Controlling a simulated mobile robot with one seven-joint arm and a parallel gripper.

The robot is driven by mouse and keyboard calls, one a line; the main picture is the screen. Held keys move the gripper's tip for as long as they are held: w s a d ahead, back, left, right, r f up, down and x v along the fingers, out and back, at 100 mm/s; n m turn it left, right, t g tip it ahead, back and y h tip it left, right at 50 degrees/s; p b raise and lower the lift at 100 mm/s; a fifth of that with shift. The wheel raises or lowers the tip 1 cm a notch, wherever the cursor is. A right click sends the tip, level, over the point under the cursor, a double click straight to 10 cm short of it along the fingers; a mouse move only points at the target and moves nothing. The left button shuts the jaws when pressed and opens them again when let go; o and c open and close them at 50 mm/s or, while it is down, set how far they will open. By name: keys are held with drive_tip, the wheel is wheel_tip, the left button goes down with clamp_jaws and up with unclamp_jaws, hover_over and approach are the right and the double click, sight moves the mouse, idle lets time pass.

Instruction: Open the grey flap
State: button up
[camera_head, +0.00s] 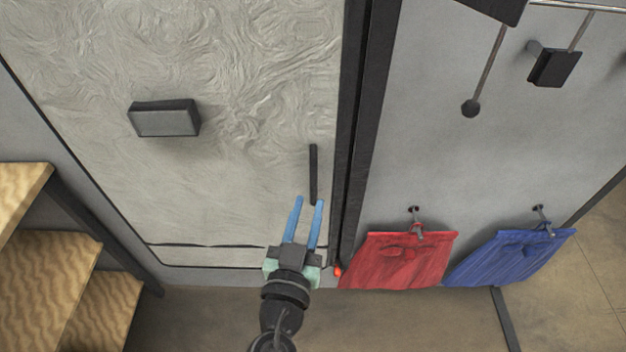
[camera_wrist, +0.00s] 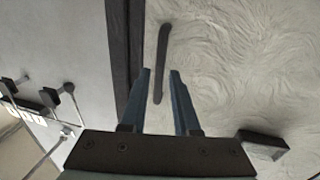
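The grey flap (camera_head: 240,60) is a large, pale, swirl-textured panel in a dark frame, and it looks shut. A thin dark upright bar handle (camera_head: 313,174) sits near its right edge. In the wrist view the flap (camera_wrist: 240,70) fills the right side and the bar handle (camera_wrist: 161,62) stands just beyond my fingertips. My gripper (camera_head: 307,200) has two blue fingers, spread apart and empty, just below the handle's lower end. In the wrist view my gripper (camera_wrist: 160,72) has the handle's lower part showing between the fingers. I cannot tell whether they touch it.
A dark block (camera_head: 165,118) juts from the flap at left. Wooden steps (camera_head: 62,285) stand at lower left. Right of the dark post (camera_head: 362,120), a red cloth (camera_head: 395,262) and a blue cloth (camera_head: 512,256) hang from hooks. Floor is open below.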

sight(313, 191)
drive_tip(key=shift+w+d+p, duration=0.15)
drive_tip(key=shift+w+d, duration=0.05)
drive_tip(key=shift+w, duration=0.65)
drive_tip(key=shift+w+d+p, duration=0.15)
drive_tip(key=shift+w, duration=0.75)
drive_tip(key=shift+w+d+p, duration=0.15)
drive_tip(key=shift+w+d, duration=0.05)
drive_tip(key=shift+w, duration=0.65)
drive_tip(key=shift+c, duration=0.3)
clamp_jaws()
